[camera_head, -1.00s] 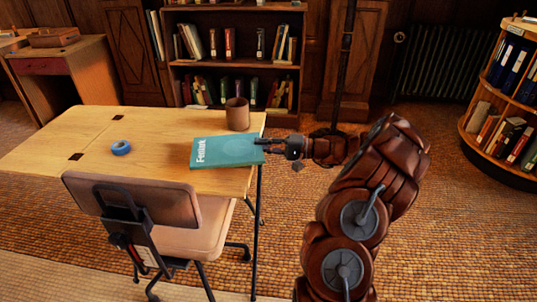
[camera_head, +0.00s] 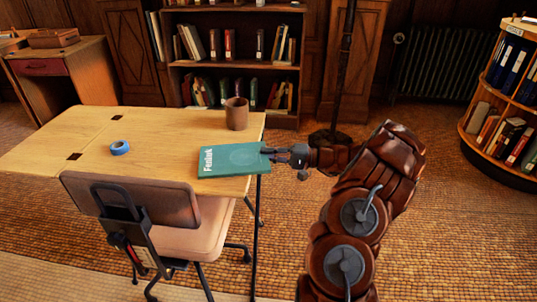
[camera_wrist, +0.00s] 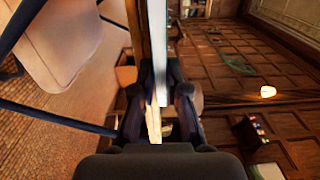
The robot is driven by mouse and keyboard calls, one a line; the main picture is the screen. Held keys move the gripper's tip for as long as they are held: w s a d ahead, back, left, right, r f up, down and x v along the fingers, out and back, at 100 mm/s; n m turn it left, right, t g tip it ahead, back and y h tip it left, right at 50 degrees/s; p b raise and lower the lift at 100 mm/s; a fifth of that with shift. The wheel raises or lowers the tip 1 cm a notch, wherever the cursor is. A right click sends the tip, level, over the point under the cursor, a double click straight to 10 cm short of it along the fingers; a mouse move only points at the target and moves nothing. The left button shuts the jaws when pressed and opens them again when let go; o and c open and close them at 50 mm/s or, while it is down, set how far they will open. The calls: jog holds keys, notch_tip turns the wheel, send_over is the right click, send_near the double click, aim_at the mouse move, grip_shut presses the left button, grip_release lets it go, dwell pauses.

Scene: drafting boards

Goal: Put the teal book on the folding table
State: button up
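The teal book (camera_head: 232,160) lies flat, with white lettering on its cover, over the front right corner of the folding table (camera_head: 95,137). My gripper (camera_head: 272,154) is at the book's right edge, with its fingers around that edge. In the wrist view the book (camera_wrist: 159,45) shows edge-on between the fingertips (camera_wrist: 160,82), and the gripper looks shut on it. The tabletop edge runs close alongside the book there. I cannot tell whether the book's underside touches the tabletop.
A brown cup (camera_head: 237,114) stands just behind the book. A blue tape roll (camera_head: 120,148) lies left on the table. A chair (camera_head: 135,205) stands at the table's front. A round bookcase (camera_head: 505,105) is at the right, with open floor between.

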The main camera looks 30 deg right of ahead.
jog(key=o, duration=0.4)
jog(key=shift+r, duration=0.1)
